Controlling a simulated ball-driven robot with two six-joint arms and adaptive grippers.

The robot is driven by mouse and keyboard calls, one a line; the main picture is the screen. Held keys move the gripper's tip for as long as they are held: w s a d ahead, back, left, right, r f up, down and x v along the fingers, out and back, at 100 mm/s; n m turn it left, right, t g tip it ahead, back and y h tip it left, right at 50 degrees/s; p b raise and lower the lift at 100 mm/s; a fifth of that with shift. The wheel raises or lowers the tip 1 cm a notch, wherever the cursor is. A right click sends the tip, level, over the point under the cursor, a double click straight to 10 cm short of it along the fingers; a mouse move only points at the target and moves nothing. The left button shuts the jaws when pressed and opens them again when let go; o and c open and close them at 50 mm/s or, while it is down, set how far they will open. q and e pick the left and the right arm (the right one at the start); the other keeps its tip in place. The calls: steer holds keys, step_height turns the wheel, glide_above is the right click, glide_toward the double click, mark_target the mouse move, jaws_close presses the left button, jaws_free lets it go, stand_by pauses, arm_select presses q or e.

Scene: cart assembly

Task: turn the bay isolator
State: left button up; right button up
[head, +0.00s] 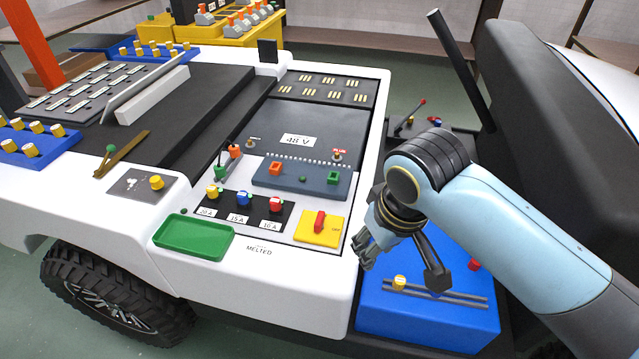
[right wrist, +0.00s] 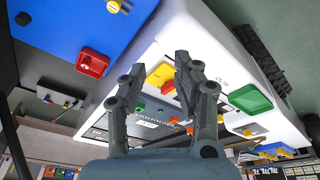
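The bay isolator is a red handle (head: 320,222) on a yellow plate (head: 319,236), at the front right corner of the white cart's open bay. In the right wrist view the red handle (right wrist: 168,88) and yellow plate (right wrist: 157,74) show between and beyond the fingers. My right gripper (head: 362,252) hangs just right of the plate, over the cart's edge, apart from the handle. In the right wrist view its fingers (right wrist: 158,66) are spread with nothing between them. My left gripper is not in view.
A green tray (head: 193,238) lies on the cart's front edge, left of the isolator. A row of yellow, blue and red fuses (head: 243,200) stands behind it. A blue box (head: 425,312) is below my right arm. A dark angled panel (head: 560,120) rises at right.

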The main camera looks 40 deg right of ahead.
mark_target(319, 218)
steer(key=w+f+m+g, duration=0.1)
steer(key=w+m, duration=0.1)
steer(key=w, duration=0.4)
steer(key=w+d+f+m, duration=0.1)
steer(key=w+m, duration=0.2)
steer(key=w, duration=0.3)
steer(key=w+d+f+m+g, duration=0.1)
steer(key=w+f+m, duration=0.1)
steer(key=w, duration=0.4)
steer(key=shift+w+m+g+y, duration=0.3)
steer(key=shift+w+m+y, duration=0.1)
steer(key=shift+m, duration=0.2)
step_height(319, 218, down, 7)
steer(key=b, duration=0.6)
steer(key=shift+s+r+b, duration=0.1)
steer(key=shift+r+b, duration=0.05)
steer(key=shift+b, duration=0.15)
steer(key=shift+f+b, duration=0.35)
steer(key=shift+f, duration=0.25)
jaws_close()
steer(key=m, duration=0.3)
steer(key=shift+m, duration=0.4)
steer(key=m, duration=1.3)
steer(key=shift+m, duration=0.3)
steer(key=shift+o, duration=1.3)
jaws_free()
